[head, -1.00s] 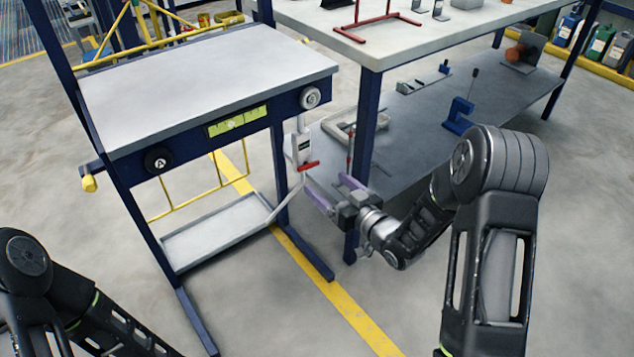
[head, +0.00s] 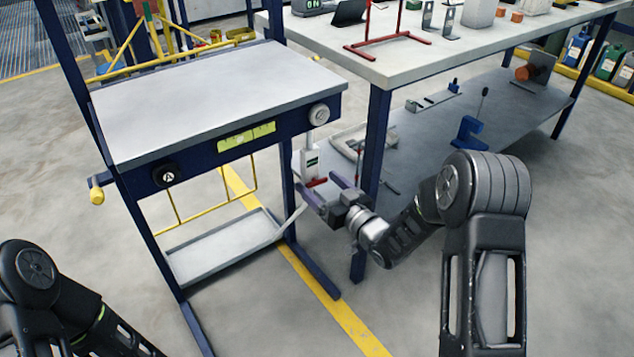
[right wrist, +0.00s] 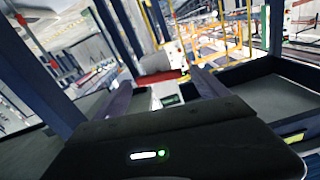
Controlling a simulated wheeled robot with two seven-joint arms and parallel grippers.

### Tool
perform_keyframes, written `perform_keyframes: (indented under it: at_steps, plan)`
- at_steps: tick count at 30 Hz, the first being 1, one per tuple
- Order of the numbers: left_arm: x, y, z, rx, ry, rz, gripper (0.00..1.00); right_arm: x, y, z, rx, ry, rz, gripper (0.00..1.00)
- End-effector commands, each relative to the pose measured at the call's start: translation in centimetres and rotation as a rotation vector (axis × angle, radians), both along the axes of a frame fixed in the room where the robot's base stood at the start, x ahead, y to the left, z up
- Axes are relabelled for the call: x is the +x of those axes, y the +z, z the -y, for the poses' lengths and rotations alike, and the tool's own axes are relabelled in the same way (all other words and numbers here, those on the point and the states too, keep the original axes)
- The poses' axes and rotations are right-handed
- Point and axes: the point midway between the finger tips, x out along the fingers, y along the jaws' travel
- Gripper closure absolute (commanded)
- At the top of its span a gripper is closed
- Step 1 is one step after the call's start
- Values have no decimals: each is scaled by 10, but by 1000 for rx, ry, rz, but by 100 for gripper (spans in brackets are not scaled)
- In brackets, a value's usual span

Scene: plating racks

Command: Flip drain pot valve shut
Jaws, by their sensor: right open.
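The drain pot (head: 309,160) is a small pale body hanging under the right end of the workbench, with a red valve handle (head: 317,182) at its lower end. In the right wrist view the red handle (right wrist: 163,78) lies crosswise ahead of my fingers, with the pale pot (right wrist: 152,62) behind it. My right gripper (head: 318,186) is open, its purple fingers pointing at the handle from the right and below. Whether a finger touches the handle I cannot tell. My left forearm shows at the lower left, but its gripper is out of frame.
The grey-topped workbench (head: 215,98) has dark blue legs and a low tray (head: 215,262) below. A second table (head: 455,50) with a lower shelf (head: 430,150) stands at the right, its leg close to my right gripper. Open floor lies in front.

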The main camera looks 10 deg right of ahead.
Motion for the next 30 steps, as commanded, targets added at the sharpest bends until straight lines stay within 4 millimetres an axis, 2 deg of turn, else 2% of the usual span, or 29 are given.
perform_keyframes:
  at_steps: [6,14,30]
  plan:
    - [1,-3,-1,1,3,1,35,17,-1,-6,-1,-1,-1,16]
    - [1,-3,-1,1,2,1,35,17,0,-6,0,-1,0,17]
    - [1,-3,-1,1,2,1,35,17,0,-6,0,-1,0,61]
